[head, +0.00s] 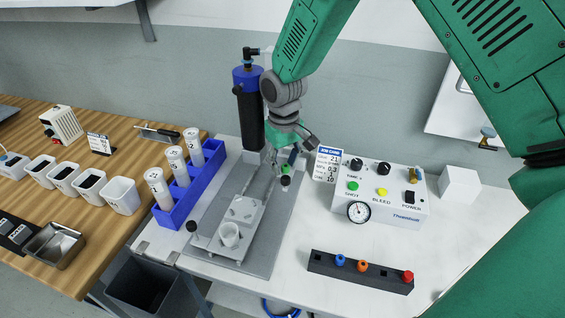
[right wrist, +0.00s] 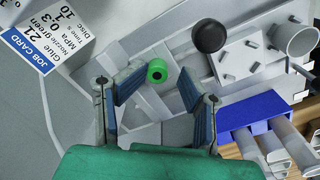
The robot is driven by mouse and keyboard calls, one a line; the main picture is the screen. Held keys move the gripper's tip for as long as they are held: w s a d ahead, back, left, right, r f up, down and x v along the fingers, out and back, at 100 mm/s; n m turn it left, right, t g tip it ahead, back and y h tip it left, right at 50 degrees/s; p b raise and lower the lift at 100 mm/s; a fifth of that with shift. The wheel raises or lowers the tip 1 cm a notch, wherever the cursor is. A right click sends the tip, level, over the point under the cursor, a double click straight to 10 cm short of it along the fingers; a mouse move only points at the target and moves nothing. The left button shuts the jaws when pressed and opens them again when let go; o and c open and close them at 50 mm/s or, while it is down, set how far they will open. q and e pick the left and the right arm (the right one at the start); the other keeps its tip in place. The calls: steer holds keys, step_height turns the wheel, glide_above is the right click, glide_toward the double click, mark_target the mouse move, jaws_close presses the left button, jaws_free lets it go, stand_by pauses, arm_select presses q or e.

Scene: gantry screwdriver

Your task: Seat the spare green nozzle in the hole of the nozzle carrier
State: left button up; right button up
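The green nozzle (right wrist: 156,71) shows between and just past the fingertips of my right gripper (right wrist: 155,92) in the right wrist view. The fingers are spread, with a gap on each side of the nozzle. In the head view the right gripper (head: 284,152) is over the far end of the grey fixture plate, and the green nozzle (head: 286,169) is partly hidden just below it. I cannot tell for certain which part is the nozzle carrier or see its hole. A dark rack (head: 330,266) at the front holds blue, orange and red nozzles. My left gripper is not in view.
A round black knob (right wrist: 209,36) stands close to the nozzle. The control box (head: 381,195) and job card (head: 327,164) stand to the right. A blue rack with white tubes (head: 213,158) is to the left. White table between the plate and dark rack is clear.

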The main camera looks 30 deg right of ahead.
mark_target(284, 166)
steer(key=shift+w+d+r, duration=0.1)
steer(key=shift+d, duration=0.1)
steer(key=shift+r, duration=0.15)
step_height(284, 166, up, 12)
steer(key=shift+a+f, duration=0.25)
steer(key=shift+a, duration=0.05)
steer(key=shift+d+f, duration=0.1)
stand_by(0.3)
